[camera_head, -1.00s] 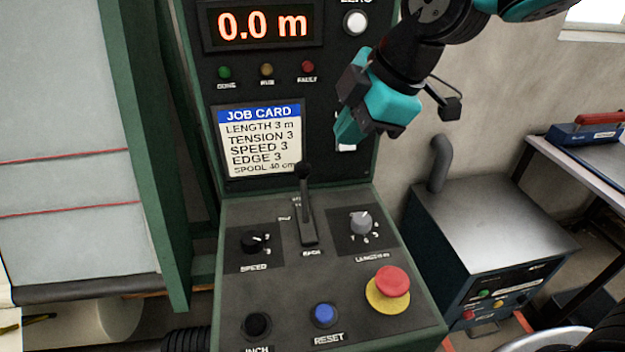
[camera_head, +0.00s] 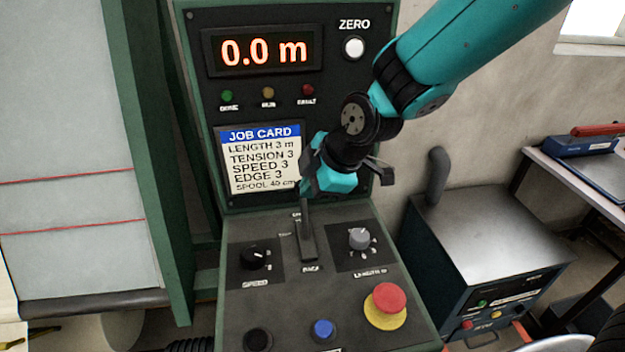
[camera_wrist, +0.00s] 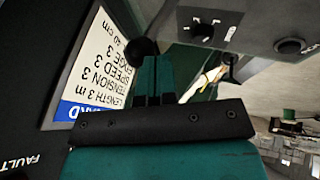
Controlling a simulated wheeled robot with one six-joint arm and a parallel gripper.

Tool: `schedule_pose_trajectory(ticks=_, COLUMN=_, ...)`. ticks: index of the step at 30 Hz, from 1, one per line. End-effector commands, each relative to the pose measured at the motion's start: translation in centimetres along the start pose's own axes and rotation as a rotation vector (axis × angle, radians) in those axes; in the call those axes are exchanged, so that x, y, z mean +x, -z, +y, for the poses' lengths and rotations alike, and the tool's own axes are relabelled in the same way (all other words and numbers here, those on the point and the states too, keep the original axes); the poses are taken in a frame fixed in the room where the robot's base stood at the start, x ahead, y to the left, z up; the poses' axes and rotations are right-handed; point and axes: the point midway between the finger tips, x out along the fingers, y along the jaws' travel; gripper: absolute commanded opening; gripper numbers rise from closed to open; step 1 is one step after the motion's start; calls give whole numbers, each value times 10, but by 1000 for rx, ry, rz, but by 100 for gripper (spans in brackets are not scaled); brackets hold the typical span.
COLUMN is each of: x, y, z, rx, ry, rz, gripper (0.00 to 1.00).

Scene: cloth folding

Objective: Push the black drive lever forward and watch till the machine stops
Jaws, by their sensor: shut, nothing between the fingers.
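The black drive lever (camera_head: 307,230) stands up from its slot in the sloped console. Its knob is hidden behind my gripper in the head view, but the round black knob shows in the wrist view (camera_wrist: 143,48). My gripper (camera_head: 308,178) is shut and empty, at the height of the lever's top. In the wrist view its teal fingers (camera_wrist: 155,72) are together with their tips close beside the knob; I cannot tell whether they touch. The red display (camera_head: 264,51) reads 0.0 m. The green, amber and red lamps (camera_head: 268,93) look unlit.
The job card (camera_head: 262,160) is on the panel behind the lever. The speed knob (camera_head: 254,258) and length knob (camera_head: 359,239) flank the lever. A red stop button (camera_head: 389,298) and blue reset button (camera_head: 323,328) are nearer. A dark metal cabinet (camera_head: 490,230) stands right.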

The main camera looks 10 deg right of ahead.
Motion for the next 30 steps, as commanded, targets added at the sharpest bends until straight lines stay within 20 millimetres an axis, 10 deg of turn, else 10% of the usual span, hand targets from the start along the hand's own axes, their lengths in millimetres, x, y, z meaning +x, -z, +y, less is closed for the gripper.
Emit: schedule_pose_trajectory(ticks=30, x=20, y=-8, z=38, rx=50, ry=117, rz=-1, gripper=0)
